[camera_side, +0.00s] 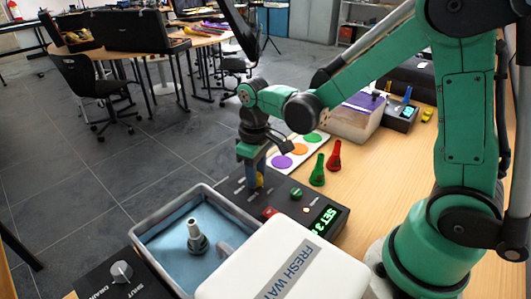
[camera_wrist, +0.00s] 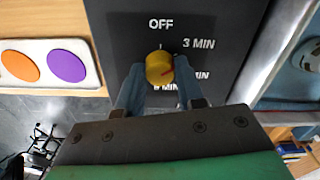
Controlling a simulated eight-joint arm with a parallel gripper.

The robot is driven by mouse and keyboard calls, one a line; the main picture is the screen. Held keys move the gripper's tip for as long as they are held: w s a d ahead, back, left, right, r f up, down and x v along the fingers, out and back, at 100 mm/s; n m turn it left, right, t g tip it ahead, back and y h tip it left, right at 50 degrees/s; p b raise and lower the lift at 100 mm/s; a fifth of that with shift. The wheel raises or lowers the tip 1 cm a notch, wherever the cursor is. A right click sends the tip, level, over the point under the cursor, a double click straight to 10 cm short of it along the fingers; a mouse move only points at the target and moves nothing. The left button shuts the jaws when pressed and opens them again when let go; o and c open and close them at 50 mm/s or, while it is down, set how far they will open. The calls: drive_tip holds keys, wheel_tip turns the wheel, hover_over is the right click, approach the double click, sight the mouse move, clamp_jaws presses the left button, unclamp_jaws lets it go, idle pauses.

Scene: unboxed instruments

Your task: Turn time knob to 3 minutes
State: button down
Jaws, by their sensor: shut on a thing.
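The time knob is yellow and sits on a dark control panel; it shows in the wrist view (camera_wrist: 159,66) and, partly hidden, in the side view (camera_side: 259,180). My gripper (camera_wrist: 159,77) has a blue finger on each side of the knob and is shut on it. In the side view my gripper (camera_side: 250,176) points down onto the panel. OFF is printed above the knob; lower labels are partly hidden by the fingers. The green display (camera_side: 325,219) reads SET 3.
A water bath (camera_side: 160,222) with a grey fitting and a white lid (camera_side: 270,262) stand in front.

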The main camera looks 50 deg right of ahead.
sight(259, 177)
drive_tip(key=c, duration=0.5)
unclamp_jaws()
drive_tip(key=shift+c, duration=0.2)
drive_tip(key=shift+r, duration=2.8)
drive_tip(key=shift+s+r+t, duration=0.4)
drive_tip(key=shift+r, duration=0.05)
drive_tip(key=shift+s+r+m+t, duration=0.4)
drive_tip(key=shift+s+t, duration=0.35)
drive_tip(key=shift+t, duration=0.3)
drive_tip(key=shift+s+r+m+t, duration=0.4)
drive_tip(key=shift+s+t, duration=0.35)
drive_tip(key=shift+t, duration=0.35)
drive_tip(key=shift+s+r+m+t, duration=0.4)
drive_tip(key=shift+s+t, duration=0.35)
drive_tip(key=shift+t, duration=0.3)
